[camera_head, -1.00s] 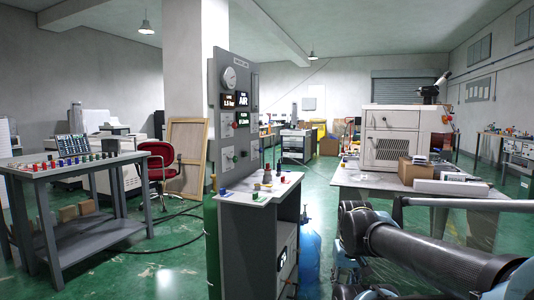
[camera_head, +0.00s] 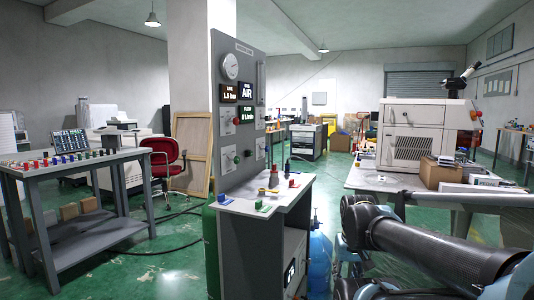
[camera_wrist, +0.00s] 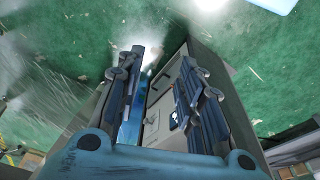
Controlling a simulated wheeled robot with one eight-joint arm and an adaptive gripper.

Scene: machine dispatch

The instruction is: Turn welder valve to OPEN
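A grey upright panel (camera_head: 226,170) stands left of centre in the head view, with a round gauge (camera_head: 230,66), lit displays including AIR (camera_head: 247,91), and small knobs. In the head view my arm is at lower right, apart from the panel.
A small-topped cabinet (camera_head: 255,235) with coloured parts on top stands before the panel, a blue cylinder (camera_head: 318,262) beside it. A grey workbench (camera_head: 95,165) is at left, a red chair (camera_head: 160,160) behind it. A table (camera_head: 385,182) with a white machine (camera_head: 412,130) is at right.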

